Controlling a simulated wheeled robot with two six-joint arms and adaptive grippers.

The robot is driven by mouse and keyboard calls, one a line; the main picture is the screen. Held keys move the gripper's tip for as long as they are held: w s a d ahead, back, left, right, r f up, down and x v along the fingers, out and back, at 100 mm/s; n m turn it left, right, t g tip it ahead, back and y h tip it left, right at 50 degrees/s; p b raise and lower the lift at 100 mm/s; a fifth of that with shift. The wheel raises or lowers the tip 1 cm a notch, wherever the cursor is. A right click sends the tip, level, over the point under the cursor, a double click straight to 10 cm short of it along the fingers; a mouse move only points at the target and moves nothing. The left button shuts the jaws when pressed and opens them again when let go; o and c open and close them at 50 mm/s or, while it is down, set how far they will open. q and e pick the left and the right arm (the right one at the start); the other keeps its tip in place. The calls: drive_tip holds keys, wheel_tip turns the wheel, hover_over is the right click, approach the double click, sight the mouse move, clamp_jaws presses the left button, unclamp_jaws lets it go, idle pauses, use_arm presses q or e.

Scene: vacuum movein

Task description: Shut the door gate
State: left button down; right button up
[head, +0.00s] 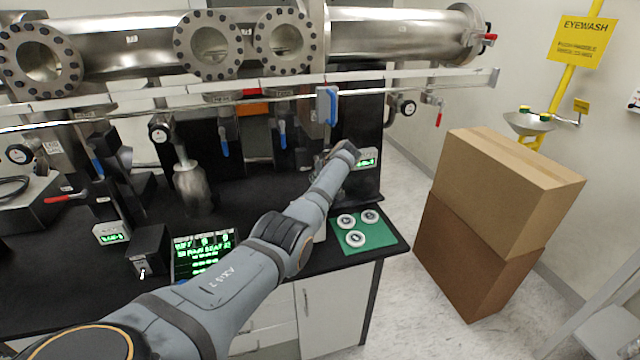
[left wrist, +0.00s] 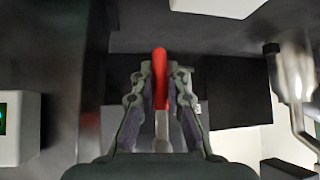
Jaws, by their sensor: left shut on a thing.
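In the left wrist view, a lever with a red handle (left wrist: 159,66) and a metal shank stands between the fingers of my left gripper (left wrist: 160,88). The gripper is shut on the lever, with one finger on each side. In the head view, my left arm reaches in over the black bench to the pipework at the back, just under a blue handle (head: 327,105). My left fingers and the red handle are hidden there by the wrist. I cannot tell which part is the door gate itself. My right gripper is not in view.
Steel pipes with round flanged ports (head: 208,45) and a long rail cross above the bench. A green mat (head: 375,238) with several white discs lies at the bench's right corner. Two stacked cardboard boxes (head: 490,215) stand on the floor to the right.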

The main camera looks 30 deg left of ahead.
use_arm(q)
drive_tip(key=shift+s+a+f+b, duration=0.1)
drive_tip(key=shift+a+b, duration=0.05)
drive_tip(key=shift+b, duration=0.2)
drive_tip(key=shift+s+g, duration=0.1)
drive_tip(key=shift+g, duration=0.2)
drive_tip(key=c, duration=1.5)
unclamp_jaws()
drive_tip(key=shift+s+a, duration=0.1)
drive_tip(key=shift+o, duration=0.8)
drive_tip(key=shift+s+a, duration=0.15)
drive_tip(key=shift+w, duration=0.2)
drive_tip(key=shift+d+r, duration=0.2)
drive_tip(key=shift+d, duration=0.05)
drive_tip(key=v, duration=1.1)
drive_tip(key=shift+s+d, duration=0.2)
drive_tip(key=shift+d, duration=0.2)
